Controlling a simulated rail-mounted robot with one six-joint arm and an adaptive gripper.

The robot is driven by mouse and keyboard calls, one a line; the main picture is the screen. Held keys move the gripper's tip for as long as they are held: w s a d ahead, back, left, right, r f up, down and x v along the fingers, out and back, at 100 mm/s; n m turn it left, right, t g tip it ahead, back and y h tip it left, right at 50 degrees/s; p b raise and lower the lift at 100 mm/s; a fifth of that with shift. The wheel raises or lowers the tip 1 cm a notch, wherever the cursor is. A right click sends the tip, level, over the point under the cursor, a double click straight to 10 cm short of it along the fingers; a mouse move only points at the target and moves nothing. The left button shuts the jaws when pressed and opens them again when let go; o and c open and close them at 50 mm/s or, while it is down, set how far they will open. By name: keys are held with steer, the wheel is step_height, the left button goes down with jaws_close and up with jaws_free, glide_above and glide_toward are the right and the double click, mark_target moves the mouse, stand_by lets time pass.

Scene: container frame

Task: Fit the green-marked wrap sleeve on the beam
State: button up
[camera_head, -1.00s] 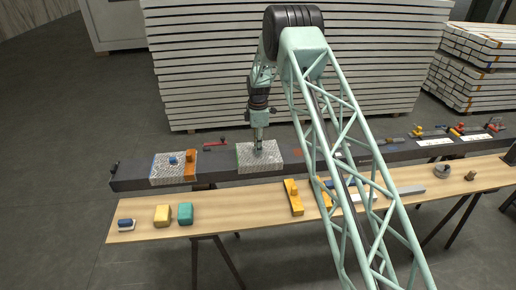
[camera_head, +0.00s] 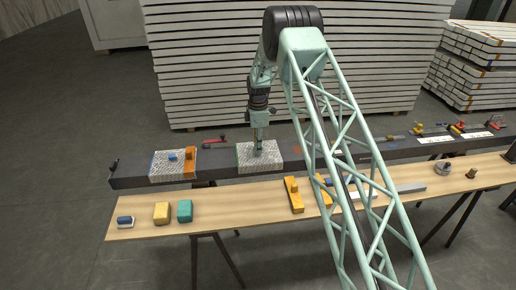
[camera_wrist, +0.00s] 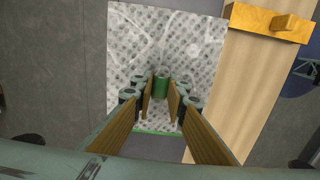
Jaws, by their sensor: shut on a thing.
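The green-marked wrap sleeve (camera_head: 272,160) is a grey-white mottled sheet with a green edge. In the head view it lies on or against the top of the long dark beam (camera_head: 216,165); whether it touches cannot be told. My gripper (camera_head: 258,150) points down at its middle. In the wrist view the sleeve (camera_wrist: 190,45) spreads under the fingers, its green edge at the bottom. My gripper (camera_wrist: 161,90) is shut on the sleeve's green knob (camera_wrist: 161,84). The sleeve's underside is hidden.
A similar sleeve (camera_head: 160,172) with a blue knob and an orange block (camera_head: 190,164) sits further left on the beam. The wooden bench (camera_head: 240,207) in front holds yellow (camera_head: 161,213), teal (camera_head: 185,211) and orange (camera_head: 294,197) pieces.

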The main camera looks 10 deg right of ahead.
steer(key=shift+f, duration=0.1)
steer(key=o, duration=0.9)
steer(key=shift+r, duration=6)
